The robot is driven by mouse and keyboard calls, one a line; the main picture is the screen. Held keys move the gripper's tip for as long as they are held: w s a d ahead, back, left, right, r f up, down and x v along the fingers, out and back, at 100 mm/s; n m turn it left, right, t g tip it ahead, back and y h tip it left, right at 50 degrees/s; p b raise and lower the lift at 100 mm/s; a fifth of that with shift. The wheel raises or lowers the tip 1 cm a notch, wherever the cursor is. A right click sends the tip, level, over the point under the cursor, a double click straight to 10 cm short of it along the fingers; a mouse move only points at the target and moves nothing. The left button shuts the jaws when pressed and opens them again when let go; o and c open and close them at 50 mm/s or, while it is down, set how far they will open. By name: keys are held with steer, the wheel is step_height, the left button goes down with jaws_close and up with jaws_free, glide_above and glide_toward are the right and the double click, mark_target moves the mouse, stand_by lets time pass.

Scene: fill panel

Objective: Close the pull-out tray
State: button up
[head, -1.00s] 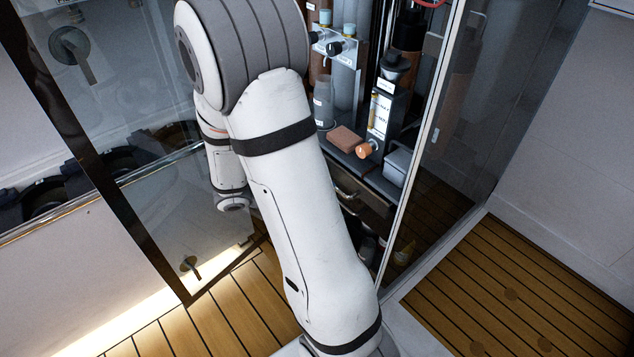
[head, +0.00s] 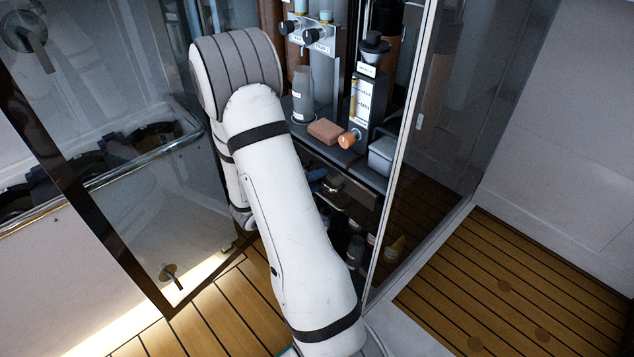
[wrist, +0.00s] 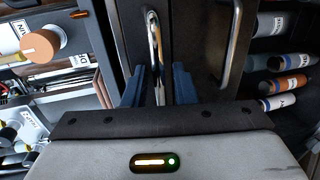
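In the wrist view, a dark front panel (wrist: 193,30) carries a metal bar handle (wrist: 153,35), which I take to be the pull-out tray's. My gripper (wrist: 158,72) has its two blue fingers apart, one on each side of the handle's near end. I cannot tell whether either finger touches it. In the head view, the tray front (head: 349,193) shows below the counter shelf, partly behind my arm. A blue fingertip (head: 317,175) shows beside it. How far the tray stands out is unclear.
A second bar handle (wrist: 235,45) is close on the right in the wrist view, with several bottles (wrist: 290,62) beyond. Above the tray are a brown block (head: 325,131), an orange-capped bottle (head: 347,140) and a grey box (head: 382,155). A glass door edge (head: 408,150) stands to the right.

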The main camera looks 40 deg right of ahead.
steer(key=shift+d, duration=0.2)
steer(key=shift+c, duration=0.4)
jaws_close()
